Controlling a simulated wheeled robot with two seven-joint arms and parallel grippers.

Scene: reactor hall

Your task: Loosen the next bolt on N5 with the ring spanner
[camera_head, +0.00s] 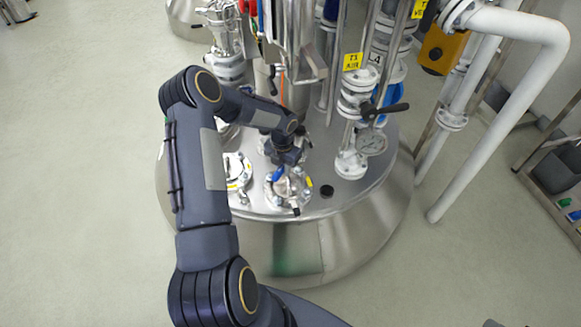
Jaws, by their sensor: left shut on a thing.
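My left arm reaches over the vessel lid from the lower left. My left gripper (287,163) is shut just above a small flanged nozzle near the lid's front edge. A blue piece, seemingly the handle of the ring spanner (278,174), shows right below the jaws. The spanner's ring end is too small to make out, so I cannot tell whether it sits on a bolt. The flanged nozzle (292,190) has bolts around its rim. I cannot read a tag on it, so I cannot confirm it is N5. My right gripper is not in view.
A second flange (236,170) lies to the left, partly behind my arm. A black cap (327,191) sits to the right. Pipes crowd the back. White pipes (500,120) run beside the vessel.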

